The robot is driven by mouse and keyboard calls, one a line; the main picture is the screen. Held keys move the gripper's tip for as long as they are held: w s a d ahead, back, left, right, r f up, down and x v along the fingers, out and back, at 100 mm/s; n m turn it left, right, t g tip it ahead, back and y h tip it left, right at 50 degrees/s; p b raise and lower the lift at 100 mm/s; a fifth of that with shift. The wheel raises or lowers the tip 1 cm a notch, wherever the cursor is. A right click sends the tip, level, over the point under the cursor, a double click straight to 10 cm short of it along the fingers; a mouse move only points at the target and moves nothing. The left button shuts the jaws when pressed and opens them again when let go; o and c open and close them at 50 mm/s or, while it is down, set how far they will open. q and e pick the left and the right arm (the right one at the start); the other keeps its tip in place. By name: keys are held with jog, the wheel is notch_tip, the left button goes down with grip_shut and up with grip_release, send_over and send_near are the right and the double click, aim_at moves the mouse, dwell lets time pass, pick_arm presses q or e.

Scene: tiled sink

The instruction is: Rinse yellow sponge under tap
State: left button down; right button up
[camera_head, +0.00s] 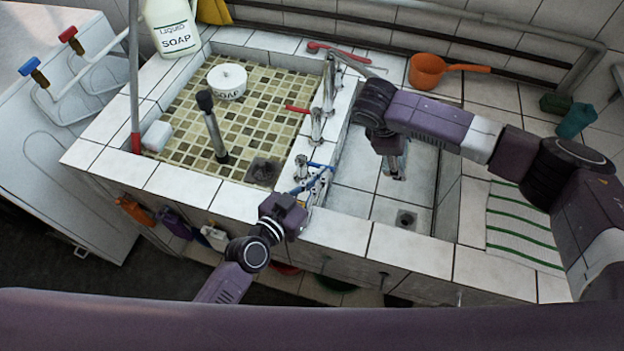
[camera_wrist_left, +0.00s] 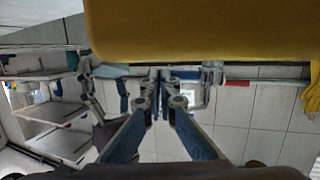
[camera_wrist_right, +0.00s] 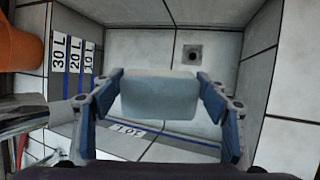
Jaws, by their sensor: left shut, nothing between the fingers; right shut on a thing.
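My right gripper (camera_head: 394,168) hangs over the right basin (camera_head: 365,205). In the right wrist view its fingers (camera_wrist_right: 160,95) are shut on a pale bluish-grey block (camera_wrist_right: 158,97); it does not look yellow. In the head view the block is mostly hidden. My left gripper (camera_head: 318,182) is at the front end of the dividing wall, close to a blue tap lever (camera_head: 320,167); I cannot tell whether they touch. In the left wrist view its fingertips (camera_wrist_left: 160,78) are together and empty. A large yellow surface (camera_wrist_left: 200,30) fills the top there; I cannot tell what it is.
Metal taps (camera_head: 317,125) and a red lever (camera_head: 297,109) stand along the dividing wall. The tiled left basin (camera_head: 185,115) holds a soap tub (camera_head: 227,82) and an upright dark-topped pipe (camera_head: 213,125). A white block (camera_head: 157,136) sits at its left edge. An orange scoop (camera_head: 427,71) stands behind.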

pick_arm(q)
jog(key=shift+s+a, duration=0.15)
jog(key=shift+s, duration=0.45)
jog(key=s+a+r, duration=0.1)
jog(key=s, duration=0.5)
jog(key=s+a+r, duration=0.1)
jog(key=s+a, duration=0.1)
jog(key=s, duration=0.4)
jog(key=shift+a+r, duration=0.25)
jog(key=shift+r, duration=0.1)
pick_arm(e)
jog(key=shift+s+a+p, duration=0.25)
jog(key=shift+a+p, duration=0.1)
jog(key=shift+a, duration=0.2)
jog(key=shift+s+a+p, duration=0.25)
jog(key=shift+a+p, duration=0.1)
jog(key=shift+a, duration=0.2)
pick_arm(q)
jog(key=shift+r+p, duration=1.1)
jog(key=shift+r, duration=0.7)
pick_arm(e)
jog(key=shift+s+a, duration=0.4)
jog(key=shift+a, duration=0.45)
jog(key=shift+s+a, duration=0.4)
jog(key=shift+a, duration=0.4)
jog(key=shift+s+a, duration=0.4)
jog(key=shift+a, duration=0.45)
